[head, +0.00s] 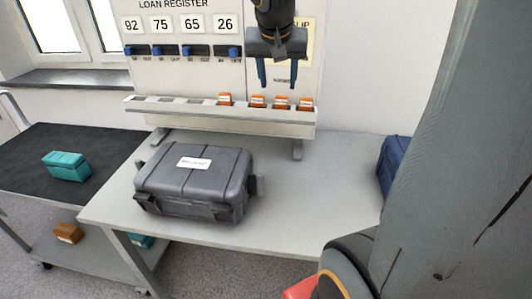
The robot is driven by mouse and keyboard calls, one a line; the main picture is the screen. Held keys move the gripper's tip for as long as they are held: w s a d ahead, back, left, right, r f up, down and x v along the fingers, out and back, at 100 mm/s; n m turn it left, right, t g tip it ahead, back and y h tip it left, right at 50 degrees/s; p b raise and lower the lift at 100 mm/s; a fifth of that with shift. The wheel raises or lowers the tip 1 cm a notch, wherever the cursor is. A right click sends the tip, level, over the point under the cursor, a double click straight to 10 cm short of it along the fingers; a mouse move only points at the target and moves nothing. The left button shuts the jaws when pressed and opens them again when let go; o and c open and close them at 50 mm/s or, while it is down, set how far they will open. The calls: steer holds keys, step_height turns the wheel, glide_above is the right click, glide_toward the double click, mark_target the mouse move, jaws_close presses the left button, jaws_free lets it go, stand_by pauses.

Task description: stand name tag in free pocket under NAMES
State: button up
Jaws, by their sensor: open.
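Orange tags with white faces stand in the pale pocket rail (180,111) along the bottom of the board. One orange tag (225,99) is near the middle; three more, including the rightmost tag (305,104), stand to its right. Slots in the left part of the rail look empty. No NAMES heading is readable; my arm covers part of the board's upper right. My gripper (278,84) points down in front of the board's right part, above the right-hand tags. Its two blue fingers are apart with nothing visible between them.
The board (183,75) reads LOAN REGISTER with numbers 92, 75, 65, 26 above blue sliders. A grey case (215,182) with a white label (194,163) lies on the table (290,210). A blue case (393,165) is at right. A cart (30,155) at left bears a teal case (67,166).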

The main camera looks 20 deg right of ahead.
steer(key=s+a+f+n+g+y, duration=0.1)
steer(key=s+a+f+n+g, duration=0.1)
steer(key=s+a+f, duration=0.4)
steer(key=s+a+f+n+g+y, duration=0.2)
steer(key=s+a+f+n, duration=0.2)
steer(key=s+f, duration=0.6)
step_height(320, 180, down, 3)
steer(key=a, duration=0.2)
steer(key=shift+s+a, duration=0.35)
